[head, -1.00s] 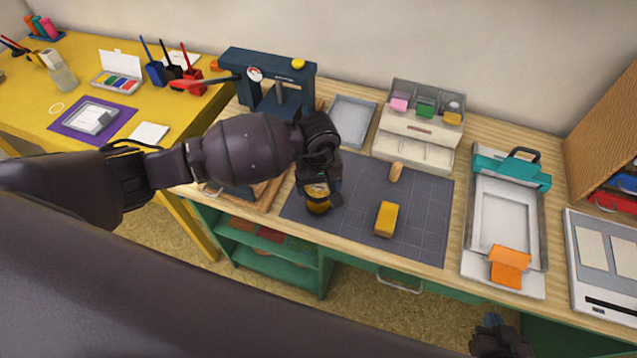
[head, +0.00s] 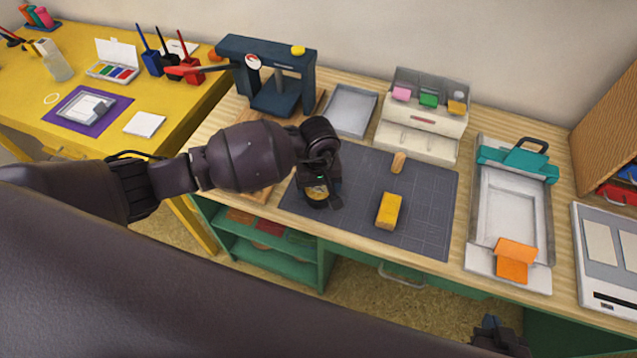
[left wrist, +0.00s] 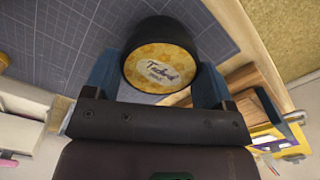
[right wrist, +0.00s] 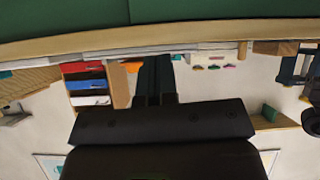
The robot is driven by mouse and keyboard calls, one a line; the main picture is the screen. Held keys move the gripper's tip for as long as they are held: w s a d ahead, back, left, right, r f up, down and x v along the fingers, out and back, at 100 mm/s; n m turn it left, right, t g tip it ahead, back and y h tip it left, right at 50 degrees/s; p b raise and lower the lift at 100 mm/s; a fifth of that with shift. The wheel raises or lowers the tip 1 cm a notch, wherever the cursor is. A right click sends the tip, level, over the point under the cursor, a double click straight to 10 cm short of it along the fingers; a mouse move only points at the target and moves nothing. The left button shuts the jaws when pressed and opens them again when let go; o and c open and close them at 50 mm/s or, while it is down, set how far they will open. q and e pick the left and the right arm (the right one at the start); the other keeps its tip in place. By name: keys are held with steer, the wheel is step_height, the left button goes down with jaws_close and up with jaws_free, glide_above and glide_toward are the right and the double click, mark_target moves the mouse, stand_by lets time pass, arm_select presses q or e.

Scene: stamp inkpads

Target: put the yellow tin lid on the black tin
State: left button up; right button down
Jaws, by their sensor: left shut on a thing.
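My left gripper (head: 318,200) is shut on a round tin with black sides and a yellow face (head: 317,192), low over the left part of the grey mat. No separate round tin shows. My right gripper (head: 490,328) is low at the right, off the table; its fingers show in the right wrist view (right wrist: 155,80), their gap unclear.
On the cutting mat (head: 430,225) lie a yellow block (head: 389,211) and a small wooden piece (head: 398,162). A dark press (head: 270,75), a grey tray (head: 350,110) and a drawer unit (head: 418,125) stand behind. A teal-clamped frame (head: 508,215) is at the right.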

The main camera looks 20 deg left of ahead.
steer(key=shift+w+r, duration=0.1)
steer(key=shift+w, duration=0.05)
steer(key=shift+w+r, duration=0.3)
steer(key=shift+w, duration=0.15)
arm_select(q)
steer(key=shift+f, duration=0.2)
arm_select(e)
steer(key=shift+s+f, duration=0.15)
steer(key=shift+f, duration=0.05)
arm_select(q)
steer(key=shift+f+b, duration=0.25)
steer(key=shift+b, duration=0.1)
arm_select(e)
steer(key=shift+s+f, duration=0.5)
steer(key=shift+f, duration=0.15)
arm_select(q)
steer(key=shift+f, duration=0.35)
arm_select(e)
steer(key=shift+w+a+r, duration=0.1)
steer(key=shift+w+r, duration=0.05)
steer(key=shift+w, duration=0.35)
arm_select(q)
steer(key=shift+f+b, duration=0.1)
steer(key=shift+b, duration=0.2)
steer(key=shift+f, duration=0.1)
arm_select(e)
steer(key=shift+s+f, duration=0.15)
steer(key=shift+f, duration=0.1)
